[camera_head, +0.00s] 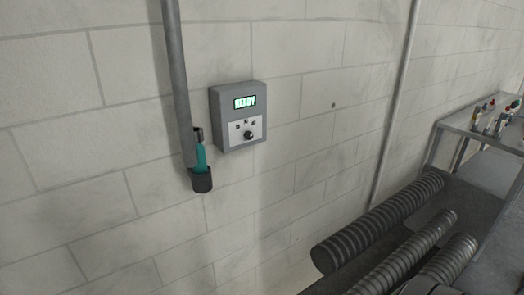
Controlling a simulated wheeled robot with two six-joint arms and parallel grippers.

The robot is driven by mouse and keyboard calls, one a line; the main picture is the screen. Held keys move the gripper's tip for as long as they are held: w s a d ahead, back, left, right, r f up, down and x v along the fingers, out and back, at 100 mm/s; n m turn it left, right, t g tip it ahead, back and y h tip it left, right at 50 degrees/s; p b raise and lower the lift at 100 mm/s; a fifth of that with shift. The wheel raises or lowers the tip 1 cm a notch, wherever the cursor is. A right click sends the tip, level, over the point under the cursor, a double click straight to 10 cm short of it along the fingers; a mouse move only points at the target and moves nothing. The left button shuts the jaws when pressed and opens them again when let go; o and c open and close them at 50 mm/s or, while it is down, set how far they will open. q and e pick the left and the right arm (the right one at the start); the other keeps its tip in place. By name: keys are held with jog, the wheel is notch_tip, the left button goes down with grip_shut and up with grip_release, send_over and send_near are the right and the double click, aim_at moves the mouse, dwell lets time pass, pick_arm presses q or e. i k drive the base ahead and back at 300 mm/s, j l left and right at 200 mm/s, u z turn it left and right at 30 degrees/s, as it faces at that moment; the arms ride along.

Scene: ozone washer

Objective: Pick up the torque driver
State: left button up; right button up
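A teal-handled tool (201,157), which looks like the torque driver, stands upright in a small dark holder (202,182) on the wall, left of the middle of the head view. The holder hides its lower end. The holder sits beside the lower end of a grey vertical pipe (176,80). Neither of my grippers is in view, and nothing is seen touching the tool.
A grey control box (218,121) with a lit "READY" display is on the block wall, right of the tool. Several dark ribbed cylinders (375,222) lie at the lower right. A metal table (460,122) with small bottles (490,112) stands at far right.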

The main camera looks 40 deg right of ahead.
aim_at(201, 168)
jog(key=k+z, duration=0.1)
jog(key=z, duration=0.3)
jog(key=k+l+z, duration=0.1)
jog(key=z, duration=0.3)
